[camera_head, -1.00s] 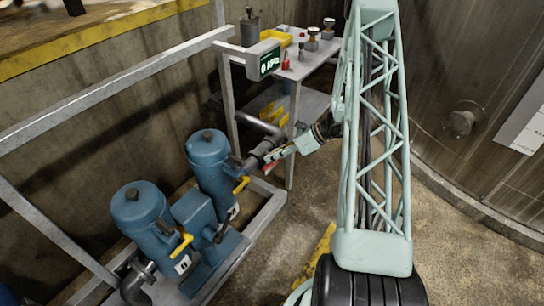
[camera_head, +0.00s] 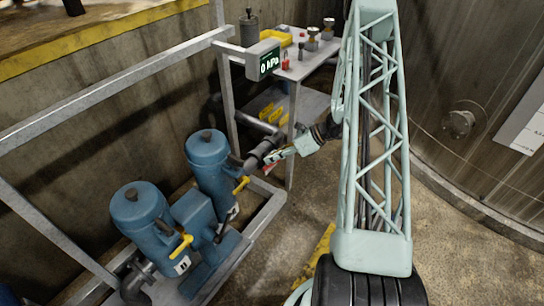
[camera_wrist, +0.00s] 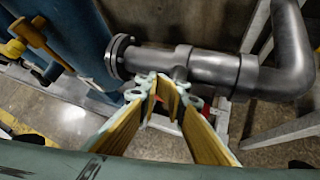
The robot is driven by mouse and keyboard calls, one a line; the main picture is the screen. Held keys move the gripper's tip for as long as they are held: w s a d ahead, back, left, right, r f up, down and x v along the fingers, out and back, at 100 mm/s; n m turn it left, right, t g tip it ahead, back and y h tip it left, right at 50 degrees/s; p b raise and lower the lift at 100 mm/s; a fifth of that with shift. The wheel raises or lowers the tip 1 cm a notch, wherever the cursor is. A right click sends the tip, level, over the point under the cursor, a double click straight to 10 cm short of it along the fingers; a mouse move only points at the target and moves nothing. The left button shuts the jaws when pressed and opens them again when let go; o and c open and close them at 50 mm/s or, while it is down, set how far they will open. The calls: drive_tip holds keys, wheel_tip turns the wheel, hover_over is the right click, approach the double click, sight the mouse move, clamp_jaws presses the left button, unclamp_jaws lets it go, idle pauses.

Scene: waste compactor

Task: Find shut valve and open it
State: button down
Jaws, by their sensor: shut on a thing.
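In the head view my gripper (camera_head: 272,156) is beside the pipe. Yellow valve handles stand on the rear tank (camera_head: 241,185) and front tank (camera_head: 181,245).
Two blue tanks (camera_head: 208,160) (camera_head: 140,215) stand in a grey metal frame (camera_head: 110,85). A display (camera_head: 264,62) above reads 0 hPa. A table (camera_head: 310,65) with small items is behind. Open floor lies right of the frame.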

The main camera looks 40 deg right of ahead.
sight(268, 166)
drive_tip(key=shift+s+a+f, duration=0.2)
drive_tip(key=shift+a+f, duration=0.4)
drive_tip(key=shift+s+a+f, duration=0.15)
drive_tip(key=shift+a+f, duration=0.4)
drive_tip(key=shift+a, duration=0.05)
idle(3.3)
drive_tip(key=shift+w+d+r, duration=0.1)
drive_tip(key=shift+r, duration=0.05)
idle(0.4)
drive_tip(key=shift+w+d+r+p, duration=0.25)
drive_tip(key=shift+d+r+p, duration=0.2)
drive_tip(key=shift+d+r, duration=0.3)
drive_tip(key=shift+w+d+r+p, duration=0.25)
drive_tip(key=shift+d+r+p, duration=0.25)
drive_tip(key=shift+d+r, duration=0.2)
drive_tip(key=shift+w+d+r+p, duration=0.25)
drive_tip(key=shift+d+r+p, duration=0.2)
drive_tip(key=shift+d+r, duration=0.3)
drive_tip(key=shift+d+r+p, duration=0.3)
drive_tip(key=shift+d, duration=0.4)
drive_tip(key=shift+r, duration=0.1)
drive_tip(key=shift+w+d+r+p, duration=0.1)
drive_tip(key=shift+d+r+p, duration=0.15)
drive_tip(key=shift+r+p, duration=0.1)
